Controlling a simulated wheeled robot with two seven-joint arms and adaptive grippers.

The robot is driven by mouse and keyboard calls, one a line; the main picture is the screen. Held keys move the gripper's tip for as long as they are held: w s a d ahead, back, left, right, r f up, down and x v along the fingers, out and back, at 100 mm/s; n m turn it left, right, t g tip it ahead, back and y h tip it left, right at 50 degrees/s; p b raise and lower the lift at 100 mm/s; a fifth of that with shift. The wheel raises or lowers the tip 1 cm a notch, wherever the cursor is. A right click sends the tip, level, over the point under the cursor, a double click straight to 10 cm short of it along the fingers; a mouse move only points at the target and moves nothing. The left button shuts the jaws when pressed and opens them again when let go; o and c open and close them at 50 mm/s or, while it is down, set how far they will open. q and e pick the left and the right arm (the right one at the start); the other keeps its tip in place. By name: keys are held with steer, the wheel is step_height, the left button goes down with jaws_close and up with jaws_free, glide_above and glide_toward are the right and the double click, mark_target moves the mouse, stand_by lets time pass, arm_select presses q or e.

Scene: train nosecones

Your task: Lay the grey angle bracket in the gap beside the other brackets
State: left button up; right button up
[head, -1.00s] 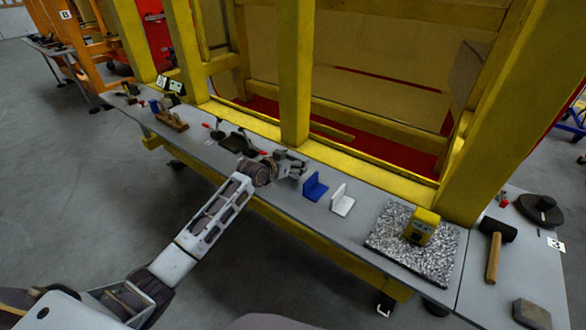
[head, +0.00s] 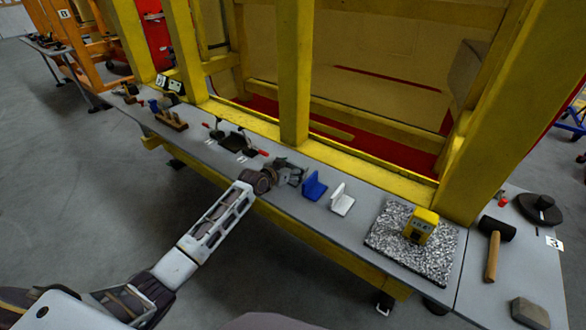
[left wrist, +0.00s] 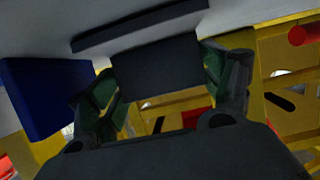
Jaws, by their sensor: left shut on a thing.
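My left gripper (head: 297,176) is shut on the dark grey angle bracket (left wrist: 157,68), whose upright plate sits between the two fingers in the left wrist view. The bracket's other plate lies along the bench surface in that view; I cannot tell whether it touches. In the head view the gripper mostly hides it. The blue angle bracket (head: 315,186) stands just right of the gripper, apart from it, and also shows at the left of the wrist view (left wrist: 42,95). The white angle bracket (head: 342,201) stands right of the blue one. My right gripper is out of view.
The grey bench (head: 375,206) runs along a yellow frame (head: 295,75), whose rail is close behind the brackets. A speckled mat (head: 385,238) bears a yellow device (head: 421,226). A mallet (head: 493,250) lies farther right. Black tools with red handles (head: 238,143) lie left of the gripper.

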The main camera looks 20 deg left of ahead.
arm_select(q)
steer(key=o, duration=1.1)
steer(key=shift+f, duration=0.15)
steer(key=shift+v, duration=6.05)
